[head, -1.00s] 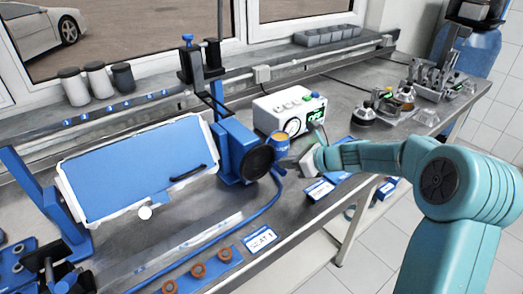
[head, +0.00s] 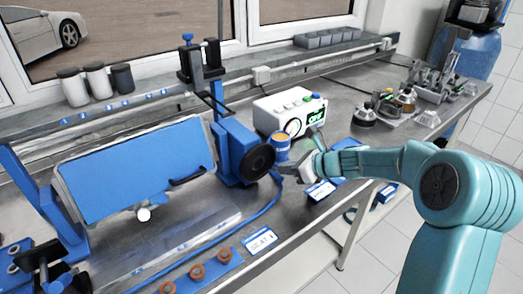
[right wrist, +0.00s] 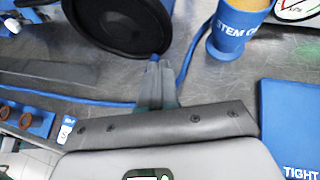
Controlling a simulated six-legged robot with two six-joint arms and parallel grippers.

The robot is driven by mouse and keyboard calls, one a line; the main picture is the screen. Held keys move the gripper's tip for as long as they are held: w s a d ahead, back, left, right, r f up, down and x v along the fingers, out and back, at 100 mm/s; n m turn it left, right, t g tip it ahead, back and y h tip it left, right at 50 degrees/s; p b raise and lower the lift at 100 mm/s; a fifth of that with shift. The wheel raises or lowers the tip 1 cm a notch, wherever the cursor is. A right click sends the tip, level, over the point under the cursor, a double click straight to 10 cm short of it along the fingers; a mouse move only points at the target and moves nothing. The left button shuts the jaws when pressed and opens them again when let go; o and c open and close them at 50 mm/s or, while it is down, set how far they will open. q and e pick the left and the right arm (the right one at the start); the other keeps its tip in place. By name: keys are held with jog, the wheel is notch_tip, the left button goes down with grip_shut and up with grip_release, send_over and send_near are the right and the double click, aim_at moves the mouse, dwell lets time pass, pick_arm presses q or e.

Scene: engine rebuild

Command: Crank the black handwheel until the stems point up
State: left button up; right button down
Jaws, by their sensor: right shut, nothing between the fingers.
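The black handwheel (head: 258,162) is a round dished wheel on the right end of the blue fixture. That fixture carries a tilted blue panel (head: 135,170) with a pale rim. I cannot make out the stems. My right gripper (head: 279,172) is beside the wheel's right edge. In the right wrist view the shut, empty fingers (right wrist: 156,68) point at the rim of the handwheel (right wrist: 120,22). A small blue piece shows right at the fingertips; I cannot tell whether they touch it or the wheel. My left gripper is not in view.
A blue cup (head: 281,148) stands just behind my right gripper, near a white gauge box (head: 289,111). A blue cable runs along the bench below the wheel. Blue labelled cards (head: 320,190) lie to the right. Brown rings (head: 197,271) sit on a blue strip in front.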

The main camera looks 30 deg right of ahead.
jog(key=shift+f, duration=0.15)
jog(key=shift+a+f+b, duration=0.25)
jog(key=shift+b, duration=0.25)
jog(key=shift+f, duration=0.1)
jog(key=shift+a+f+b, duration=0.25)
jog(key=shift+f+b, duration=0.05)
jog(key=shift+b, duration=0.1)
